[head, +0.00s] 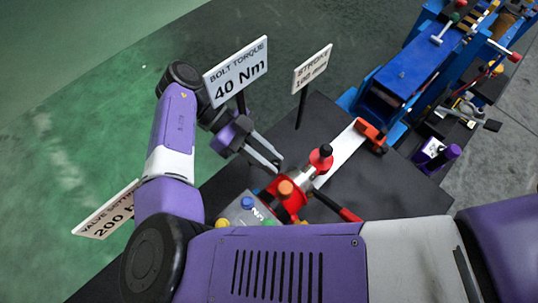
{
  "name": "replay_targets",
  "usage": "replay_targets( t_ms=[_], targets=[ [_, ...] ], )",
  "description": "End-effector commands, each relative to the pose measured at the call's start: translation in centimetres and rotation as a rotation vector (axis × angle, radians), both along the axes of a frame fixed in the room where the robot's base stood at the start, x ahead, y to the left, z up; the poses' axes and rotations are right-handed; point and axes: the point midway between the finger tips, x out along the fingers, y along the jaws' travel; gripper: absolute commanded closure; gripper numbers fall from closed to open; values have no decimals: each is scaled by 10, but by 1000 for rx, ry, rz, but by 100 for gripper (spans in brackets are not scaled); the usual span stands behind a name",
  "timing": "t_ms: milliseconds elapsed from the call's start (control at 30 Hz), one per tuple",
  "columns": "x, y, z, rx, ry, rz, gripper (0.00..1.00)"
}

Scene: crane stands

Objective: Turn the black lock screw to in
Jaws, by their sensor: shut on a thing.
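An orange round knob (286,188) sits on the red body just below the tips.
A pale bar (342,152) runs to a red-orange block (371,134) by a blue machine (404,88). Signs reading 40 Nm (236,76) and STROKE (312,70) stand behind the gripper. A grey box with coloured buttons (245,212) is close below. My arm covers the bottom.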

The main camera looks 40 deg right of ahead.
Motion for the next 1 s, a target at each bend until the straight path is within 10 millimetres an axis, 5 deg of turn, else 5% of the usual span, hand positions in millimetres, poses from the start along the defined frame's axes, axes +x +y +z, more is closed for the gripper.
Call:
replay_targets(
  t_ms=[200, 233, 333, 733, 1000],
  targets=[
    [0, 1, -2, 6, -2, 2, 100],
    [0, 1, -2, 6, -2, 2, 75],
    [0, 1, -1, 4, -2, 1, 56],
    [4, 2, 1, 3, -1, 1, 55],
    [34, 11, 18, 8, -3, 0, 55]
  ],
)
